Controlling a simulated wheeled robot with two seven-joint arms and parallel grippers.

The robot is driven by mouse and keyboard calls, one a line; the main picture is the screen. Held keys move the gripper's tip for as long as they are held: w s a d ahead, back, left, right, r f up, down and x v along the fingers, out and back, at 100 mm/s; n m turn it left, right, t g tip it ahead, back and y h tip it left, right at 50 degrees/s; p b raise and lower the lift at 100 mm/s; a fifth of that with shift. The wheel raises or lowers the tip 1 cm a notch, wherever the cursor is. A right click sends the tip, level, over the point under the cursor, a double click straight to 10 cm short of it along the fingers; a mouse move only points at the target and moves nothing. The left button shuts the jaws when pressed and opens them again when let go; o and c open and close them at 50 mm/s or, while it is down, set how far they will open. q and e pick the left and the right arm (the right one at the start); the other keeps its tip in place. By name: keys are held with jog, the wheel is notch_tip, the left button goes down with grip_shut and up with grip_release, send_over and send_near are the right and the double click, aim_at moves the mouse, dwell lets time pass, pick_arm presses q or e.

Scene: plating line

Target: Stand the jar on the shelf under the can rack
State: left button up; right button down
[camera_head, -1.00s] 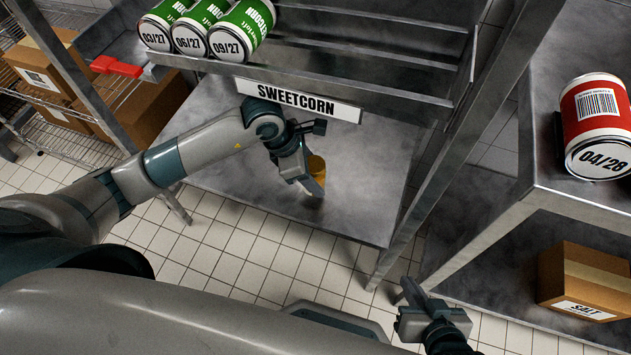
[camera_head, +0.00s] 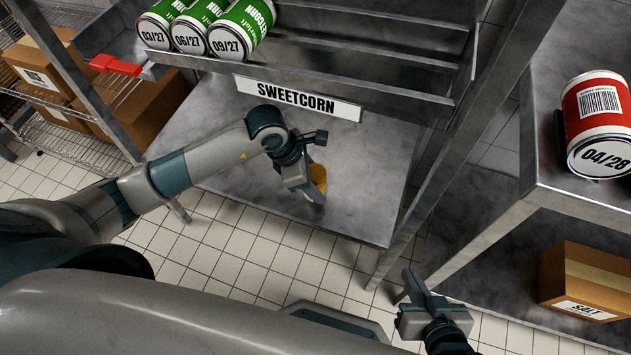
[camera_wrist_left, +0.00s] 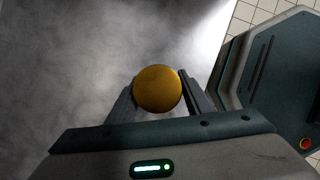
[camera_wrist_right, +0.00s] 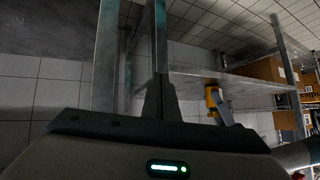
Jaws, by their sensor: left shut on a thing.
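The jar (camera_head: 318,180) shows as a yellow-orange shape, partly hidden behind my left gripper (camera_head: 312,190). The left wrist view shows its round yellow lid (camera_wrist_left: 157,88) between the two fingers, which are shut on it. In the head view the jar is over the grey metal shelf (camera_head: 350,205) under the can rack (camera_head: 360,60), towards the shelf's front edge. The right wrist view also shows the jar (camera_wrist_right: 212,98) by the shelf edge; I cannot tell whether its base touches. My right gripper (camera_head: 412,285) is empty, its fingers together, low in front of the right-hand table.
Several green cans (camera_head: 207,30) lie in the rack above the shelf, behind a SWEETCORN label (camera_head: 298,100). A rack post (camera_head: 450,150) stands right of the shelf. Shelf space around the jar is bare.

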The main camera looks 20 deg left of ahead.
jog(key=shift+a, duration=0.1)
pick_arm(q)
jog(key=o, duration=1.3)
pick_arm(e)
jog(key=shift+w+a+r, duration=0.1)
jog(key=shift+a+r, duration=0.05)
pick_arm(q)
jog(key=shift+r, duration=0.15)
jog(key=v, duration=0.6)
jog(key=shift+a+r+p, duration=0.15)
jog(key=shift+p, duration=0.25)
jog(key=shift+s+a+r, duration=0.15)
jog(key=shift+r, duration=0.25)
pick_arm(e)
jog(key=shift+s+d+f+g, duration=0.35)
jog(key=shift+s+f+g, duration=0.05)
jog(key=shift+s+f, duration=0.15)
jog(key=shift+s+d+f+g, duration=0.35)
jog(key=shift+s+f+g, duration=0.05)
jog(key=shift+s, duration=0.15)
